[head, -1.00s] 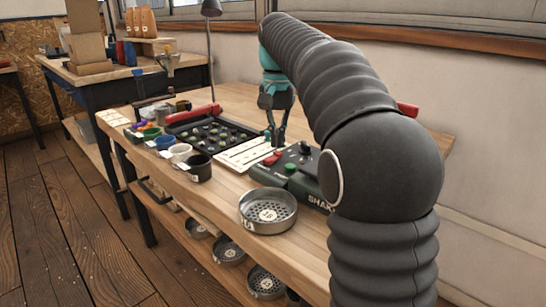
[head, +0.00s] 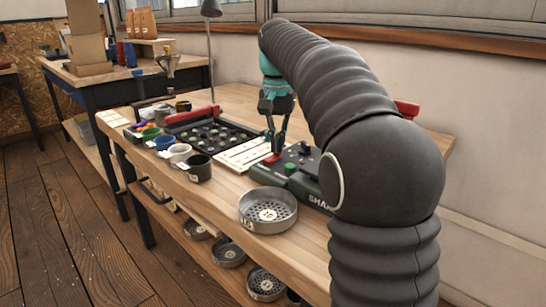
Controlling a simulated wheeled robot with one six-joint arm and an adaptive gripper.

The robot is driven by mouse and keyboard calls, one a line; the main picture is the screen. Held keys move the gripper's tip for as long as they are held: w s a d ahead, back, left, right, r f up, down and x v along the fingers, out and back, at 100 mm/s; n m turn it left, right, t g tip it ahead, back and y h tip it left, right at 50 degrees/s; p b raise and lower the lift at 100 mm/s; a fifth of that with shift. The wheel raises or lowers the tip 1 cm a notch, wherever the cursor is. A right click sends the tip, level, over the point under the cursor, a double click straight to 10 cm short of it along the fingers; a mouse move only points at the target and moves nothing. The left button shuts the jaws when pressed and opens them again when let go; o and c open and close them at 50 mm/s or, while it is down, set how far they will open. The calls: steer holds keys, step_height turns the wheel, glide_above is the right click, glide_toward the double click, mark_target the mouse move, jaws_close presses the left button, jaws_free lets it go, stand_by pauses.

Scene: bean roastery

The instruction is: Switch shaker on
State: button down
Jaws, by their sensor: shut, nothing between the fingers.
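The shaker (head: 318,201) is a dark green box on the workbench, partly hidden behind my arm. Its top carries a green button (head: 290,168), a red button (head: 272,158) and a dark knob (head: 305,148). My gripper (head: 275,150) is shut and empty, pointing down at the red button's side of the panel. The fingertips are at or just above the red button; I cannot tell whether they touch it. The green button is to the right of the fingertips and nearer the camera.
A round sieve (head: 267,211) stands on the bench in front of the shaker. A white card (head: 240,155) and a dark tray of beans (head: 212,137) lie to the left. Several cups, including a black one (head: 199,168), line the front edge. A lamp (head: 211,60) stands behind.

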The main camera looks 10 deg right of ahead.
steer(key=shift+f, duration=0.4)
step_height(320, 180, up, 5)
steer(key=p, duration=0.5)
steer(key=shift+r, duration=1.05)
